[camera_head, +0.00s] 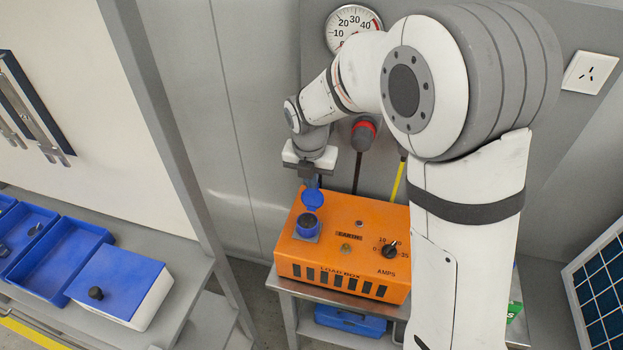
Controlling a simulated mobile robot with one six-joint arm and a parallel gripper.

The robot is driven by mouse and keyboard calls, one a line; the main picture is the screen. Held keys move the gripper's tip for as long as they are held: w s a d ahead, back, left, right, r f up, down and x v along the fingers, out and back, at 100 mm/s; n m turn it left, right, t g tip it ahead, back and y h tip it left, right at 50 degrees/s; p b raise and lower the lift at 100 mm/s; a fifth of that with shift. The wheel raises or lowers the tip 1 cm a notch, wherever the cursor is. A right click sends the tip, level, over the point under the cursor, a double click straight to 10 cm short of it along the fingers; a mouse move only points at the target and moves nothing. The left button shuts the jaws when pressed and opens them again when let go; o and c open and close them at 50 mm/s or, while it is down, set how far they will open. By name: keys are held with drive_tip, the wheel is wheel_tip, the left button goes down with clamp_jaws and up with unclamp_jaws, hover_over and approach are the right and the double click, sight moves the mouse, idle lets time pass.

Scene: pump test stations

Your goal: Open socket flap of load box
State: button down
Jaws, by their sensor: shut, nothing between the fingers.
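The orange load box (345,250) stands on a small grey metal table. Its blue socket (307,226) is on the left of its top face. The round blue socket flap (313,199) stands raised above the socket, tilted back, and the dark socket opening shows below it. My gripper (311,182) points down just behind and above the raised flap. Its fingertips are close together and appear to be at the flap's upper edge; I cannot tell whether they touch it. The fingers hold nothing.
A dial knob (389,249) sits on the box's right side. Behind the box are a red-ended hose fitting (363,133), a yellow cable (398,180) and a gauge (352,28). Blue trays (75,262) and a lidded box (120,288) stand on the left bench.

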drive_tip(key=shift+w, duration=0.25)
drive_tip(key=shift+d, duration=0.1)
idle(0.4)
drive_tip(key=shift+s+r+p, duration=0.15)
drive_tip(key=shift+r+p, duration=0.5)
drive_tip(key=shift+r, duration=0.2)
